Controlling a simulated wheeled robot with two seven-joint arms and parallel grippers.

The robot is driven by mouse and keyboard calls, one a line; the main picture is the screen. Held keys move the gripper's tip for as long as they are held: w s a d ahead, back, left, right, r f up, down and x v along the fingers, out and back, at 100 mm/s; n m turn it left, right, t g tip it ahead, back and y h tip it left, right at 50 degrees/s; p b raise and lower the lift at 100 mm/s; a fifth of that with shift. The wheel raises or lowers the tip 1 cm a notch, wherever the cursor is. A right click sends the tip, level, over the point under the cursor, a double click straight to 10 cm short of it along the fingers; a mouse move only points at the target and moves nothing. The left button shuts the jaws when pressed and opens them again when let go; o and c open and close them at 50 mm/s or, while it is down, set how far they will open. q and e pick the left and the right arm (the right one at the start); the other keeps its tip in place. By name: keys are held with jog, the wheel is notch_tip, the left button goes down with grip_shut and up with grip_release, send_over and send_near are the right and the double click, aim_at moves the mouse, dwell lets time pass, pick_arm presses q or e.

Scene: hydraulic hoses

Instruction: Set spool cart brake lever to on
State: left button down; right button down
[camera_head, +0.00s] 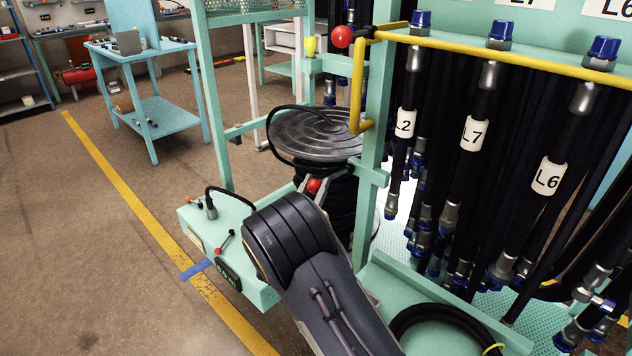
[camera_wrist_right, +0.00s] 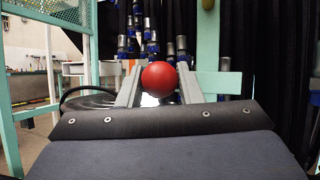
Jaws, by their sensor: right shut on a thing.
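My right gripper (camera_head: 309,183) reaches forward in the head view, its body hiding much of the cart behind it. Its fingers are shut on a red ball knob (camera_head: 314,186), beside the hose spool. In the right wrist view the red ball knob (camera_wrist_right: 159,77) sits between the two grey fingers of the right gripper (camera_wrist_right: 158,85). The knob's shaft is hidden, so I cannot tell its lever position. My left gripper is not in view.
A black hose spool (camera_head: 315,135) stands behind the gripper. Hoses tagged L2, L7 and L6 hang at the right behind a yellow bar (camera_head: 480,50) near another red ball (camera_head: 341,36). A coiled hose (camera_head: 440,312) lies at lower right. Floor at left is clear.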

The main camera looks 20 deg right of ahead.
jog(key=shift+f, duration=0.75)
jog(key=c, duration=1.1)
grip_release()
jog(key=shift+o, duration=0.2)
jog(key=v, duration=0.7)
jog(key=shift+s+a, duration=0.25)
jog(key=shift+f, duration=0.15)
